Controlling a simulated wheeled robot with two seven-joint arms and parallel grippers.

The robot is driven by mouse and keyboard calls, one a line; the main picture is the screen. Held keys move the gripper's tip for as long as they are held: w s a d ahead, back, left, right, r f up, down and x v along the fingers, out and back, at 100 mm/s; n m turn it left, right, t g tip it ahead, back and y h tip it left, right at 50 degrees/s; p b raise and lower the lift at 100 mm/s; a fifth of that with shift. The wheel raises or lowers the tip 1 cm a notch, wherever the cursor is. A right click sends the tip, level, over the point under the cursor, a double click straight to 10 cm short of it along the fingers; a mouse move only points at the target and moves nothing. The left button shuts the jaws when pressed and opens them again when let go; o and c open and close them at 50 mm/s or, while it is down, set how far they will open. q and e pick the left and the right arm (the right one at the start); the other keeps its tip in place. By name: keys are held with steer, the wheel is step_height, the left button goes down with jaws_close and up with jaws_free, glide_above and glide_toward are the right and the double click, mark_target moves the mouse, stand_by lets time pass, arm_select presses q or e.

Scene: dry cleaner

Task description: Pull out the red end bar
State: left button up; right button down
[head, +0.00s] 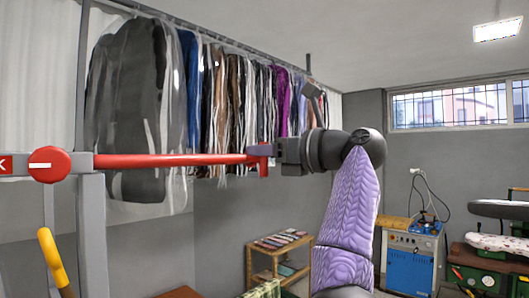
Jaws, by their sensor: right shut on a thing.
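The red end bar (175,160) runs almost level from a grey post at the left to the middle of the head view. A round red knob (50,164) with a white stripe sits at its left end. My right gripper (268,152) comes in from the right and is shut on the bar's right end, where a short red piece hangs down. The fingers partly hide that end. My left gripper is not in view.
Bagged garments (130,100) hang on an overhead rail behind the bar. A grey post (93,235) and a yellow handle (54,260) stand at the left. A wooden shelf (250,265), a blue machine (410,265) and a pressing board (500,242) stand lower right.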

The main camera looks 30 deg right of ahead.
steer(key=shift+d, duration=0.2)
steer(key=c, duration=0.6)
jaws_free()
steer(key=b+v, duration=0.4)
steer(key=v, duration=0.6)
steer(key=shift+b, duration=0.35)
steer(key=shift+w, duration=0.1)
